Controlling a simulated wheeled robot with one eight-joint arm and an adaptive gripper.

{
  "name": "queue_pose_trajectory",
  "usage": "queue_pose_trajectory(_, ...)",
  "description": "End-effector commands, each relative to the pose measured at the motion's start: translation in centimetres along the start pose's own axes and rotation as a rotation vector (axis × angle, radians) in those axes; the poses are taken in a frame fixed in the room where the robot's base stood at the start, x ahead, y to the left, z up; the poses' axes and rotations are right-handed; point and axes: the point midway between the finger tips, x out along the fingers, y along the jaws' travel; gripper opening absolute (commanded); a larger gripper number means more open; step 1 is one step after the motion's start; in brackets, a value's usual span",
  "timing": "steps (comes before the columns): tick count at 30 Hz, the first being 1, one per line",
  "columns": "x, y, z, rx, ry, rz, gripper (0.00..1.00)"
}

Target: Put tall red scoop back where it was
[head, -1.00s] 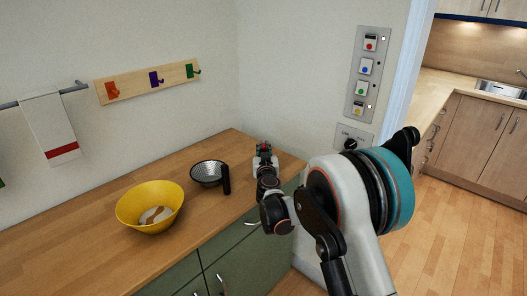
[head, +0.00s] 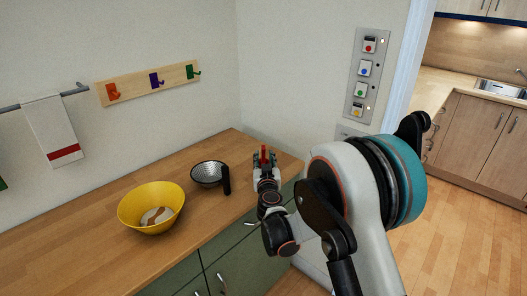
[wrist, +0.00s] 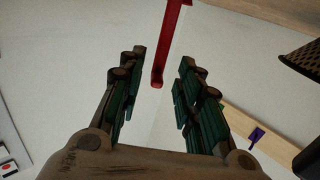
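The tall red scoop shows in the wrist view as a long red handle (wrist: 172,45) running down from the top edge; its bowl is out of frame. In the head view a small upright red part (head: 264,153) shows at my gripper (head: 265,160). In the wrist view my gripper (wrist: 163,58) is open, with one dark green-padded finger on each side of the handle. Gaps show between the handle and both fingers. The scoop's lower part is hidden behind my gripper in the head view.
A dark mesh strainer (head: 207,172) with a black handle and a yellow bowl (head: 130,212) stand left of my gripper on the wooden counter (head: 80,240). A rack (head: 130,87) with orange, purple and green hooks is on the wall. A button panel (head: 362,85) is at right.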

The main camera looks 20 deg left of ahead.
Motion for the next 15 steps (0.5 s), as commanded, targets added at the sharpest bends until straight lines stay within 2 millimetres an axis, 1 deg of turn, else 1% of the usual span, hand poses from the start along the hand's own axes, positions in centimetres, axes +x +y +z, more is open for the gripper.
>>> queue_pose_trajectory(1, -1.1, 0.0, -0.2, 0.0, 0.0, -0.001, 0.32)
queue_pose_trajectory(6, -3.9, -0.1, -0.1, 0.0, 0.0, -0.001, 0.32)
queue_pose_trajectory(10, -5.1, -0.1, 0.0, 0.0, 0.0, 0.0, 0.32)
queue_pose_trajectory(15, -5.6, 0.0, 0.0, 0.0, 0.0, 0.0, 0.32)
